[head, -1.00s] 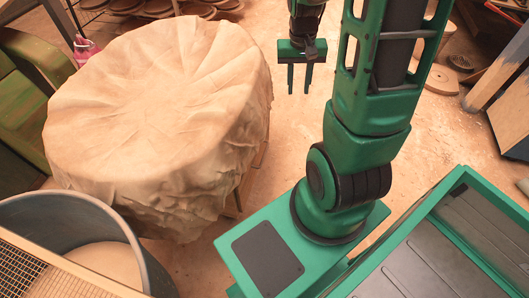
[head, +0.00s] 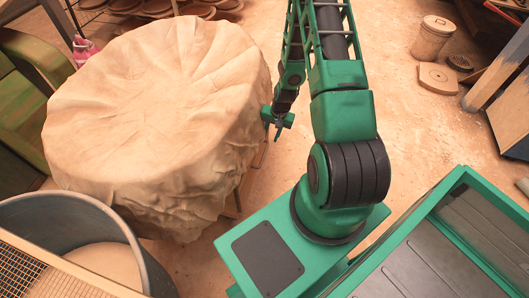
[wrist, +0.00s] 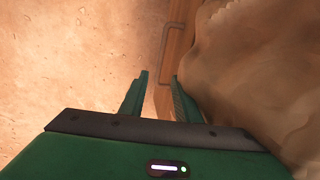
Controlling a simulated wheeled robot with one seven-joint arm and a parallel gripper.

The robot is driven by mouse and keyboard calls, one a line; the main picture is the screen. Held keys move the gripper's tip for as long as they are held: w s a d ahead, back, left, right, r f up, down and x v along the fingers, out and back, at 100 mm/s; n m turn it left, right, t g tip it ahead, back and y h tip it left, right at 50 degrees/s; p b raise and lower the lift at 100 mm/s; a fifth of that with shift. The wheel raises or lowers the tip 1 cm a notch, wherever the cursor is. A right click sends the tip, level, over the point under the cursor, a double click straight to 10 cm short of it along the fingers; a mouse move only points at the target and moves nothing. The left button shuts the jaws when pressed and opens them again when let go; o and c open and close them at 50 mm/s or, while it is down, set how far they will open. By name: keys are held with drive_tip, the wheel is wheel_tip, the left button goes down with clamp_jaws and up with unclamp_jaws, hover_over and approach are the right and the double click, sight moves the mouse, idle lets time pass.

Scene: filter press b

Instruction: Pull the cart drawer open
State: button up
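The cart (head: 155,95) is draped in a large tan cloth that hides most of it. A strip of its orange-brown wooden side (head: 256,160) shows below the cloth on the right. In the wrist view, a wooden face (wrist: 186,38) carries a slim bar-like outline, perhaps the drawer handle (wrist: 166,50). My gripper (head: 277,133) is beside the cart's right side. In the wrist view my gripper (wrist: 160,78) is open, with the wooden edge showing between and beyond its fingers. I cannot tell whether a finger touches the wood. The cloth hides the rest of the drawer.
Cloth folds (wrist: 250,70) hang close to the right finger. Sandy floor (head: 410,140) is clear to the right of the cart. A grey tub (head: 75,215) stands at the front left. A lidded bucket (head: 432,40) stands at the back right.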

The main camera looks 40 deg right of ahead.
sight(264, 154)
drive_tip(key=f, duration=0.4)
drive_tip(key=w+a+f, duration=0.1)
drive_tip(key=f, duration=0.3)
drive_tip(key=a+f, duration=0.1)
drive_tip(key=f, duration=0.3)
drive_tip(key=shift+w+f, duration=0.25)
drive_tip(key=shift+f, duration=0.1)
clamp_jaws()
